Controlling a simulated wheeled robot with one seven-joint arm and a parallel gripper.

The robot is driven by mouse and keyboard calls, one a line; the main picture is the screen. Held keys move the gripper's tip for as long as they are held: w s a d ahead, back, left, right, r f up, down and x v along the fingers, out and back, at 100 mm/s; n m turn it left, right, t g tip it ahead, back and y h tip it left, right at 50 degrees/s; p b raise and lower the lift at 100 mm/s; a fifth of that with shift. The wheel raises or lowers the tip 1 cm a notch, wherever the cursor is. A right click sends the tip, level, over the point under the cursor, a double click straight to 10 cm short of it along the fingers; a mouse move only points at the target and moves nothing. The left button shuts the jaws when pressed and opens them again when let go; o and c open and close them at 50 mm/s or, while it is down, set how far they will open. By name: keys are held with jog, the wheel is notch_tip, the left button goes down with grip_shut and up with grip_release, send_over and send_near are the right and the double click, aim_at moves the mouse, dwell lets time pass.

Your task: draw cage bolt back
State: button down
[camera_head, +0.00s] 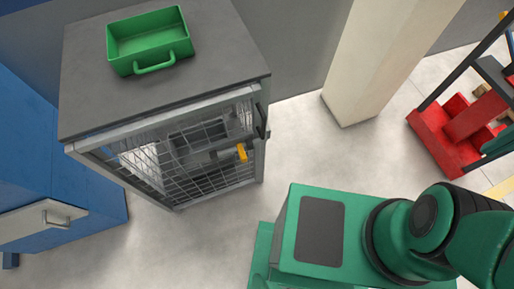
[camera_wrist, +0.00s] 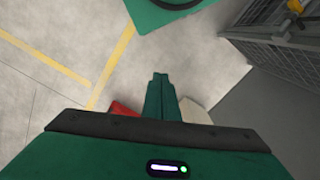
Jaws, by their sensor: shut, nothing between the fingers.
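The cage (camera_head: 205,165) stands at the left in the head view, with a wire mesh door and a grey top. A yellow piece, apparently the bolt's handle (camera_head: 241,152), shows at the right part of the mesh front. In the wrist view the cage mesh (camera_wrist: 285,55) is at the upper right, with the yellow bolt piece (camera_wrist: 295,6) at the top edge. My gripper (camera_wrist: 159,78) is shut and empty, well apart from the cage. The head view shows part of my arm at the right but not the gripper.
A green tray (camera_head: 150,40) sits on the cage top. A blue cabinet (camera_head: 95,205) with a pale drawer stands left of the cage. A beige pillar (camera_head: 375,65) stands behind. A red cart (camera_head: 432,140) is at the right. The floor before the cage is clear.

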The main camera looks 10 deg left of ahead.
jog(key=w+a+f+g+y, duration=0.2)
jog(key=w+a+f, duration=0.4)
jog(key=w+f, duration=0.15)
jog(key=w+a+f+g+y, duration=0.1)
jog(key=w+a+f+g, duration=0.1)
jog(key=w+a+f, duration=0.55)
jog(key=s+a+f+m+g+y, duration=0.1)
jog(key=a+f+y, duration=0.4)
jog(key=a, duration=0.6)
jog(key=s+a+f+m+g+y, duration=0.1)
jog(key=a+f+m+g+y, duration=0.2)
jog(key=a+f, duration=0.7)
jog(key=shift+a+f+m+y, duration=0.15)
jog(key=shift+a+m+y, duration=0.45)
jog(key=shift+a+y, duration=0.5)
send_near(242, 154)
jog(key=x, duration=0.2)
jog(key=f+x, duration=0.1)
jog(key=x, duration=0.2)
jog(key=shift+f, duration=0.15)
